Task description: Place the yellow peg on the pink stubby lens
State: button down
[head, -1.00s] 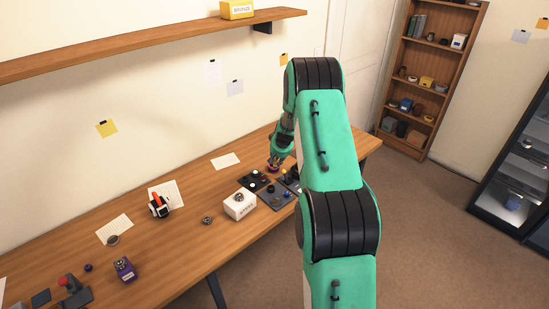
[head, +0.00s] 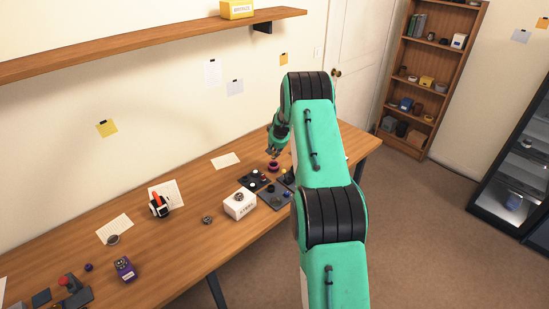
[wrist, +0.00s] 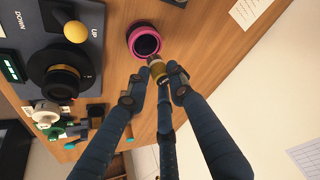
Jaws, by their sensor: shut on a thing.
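The pink stubby lens (wrist: 145,41) stands on the wooden table as a short pink ring with a dark centre. It also shows in the head view (head: 274,166). My gripper (wrist: 154,80) is shut on the yellow peg (wrist: 158,71), a small brass-yellow cylinder with a paler end. In the wrist view the peg's end appears right beside the lens's lower rim; I cannot tell how high it is above the table. In the head view my gripper (head: 273,151) is just above and behind the lens, and the peg is too small to make out.
A dark panel with a yellow ball knob (wrist: 76,32) and a large black round part (wrist: 60,75) lie left of the lens in the wrist view. A white box (head: 239,205) and dark trays stand nearby. A paper sheet (head: 226,161) lies flat on the table.

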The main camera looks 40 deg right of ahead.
jog(key=shift+f, duration=0.1)
jog(key=shift+f, duration=1.7)
jog(key=c, duration=1.5)
grip_release()
jog(key=shift+f, duration=0.1)
jog(key=shift+v, duration=6.15)
jog(key=shift+w, duration=0.1)
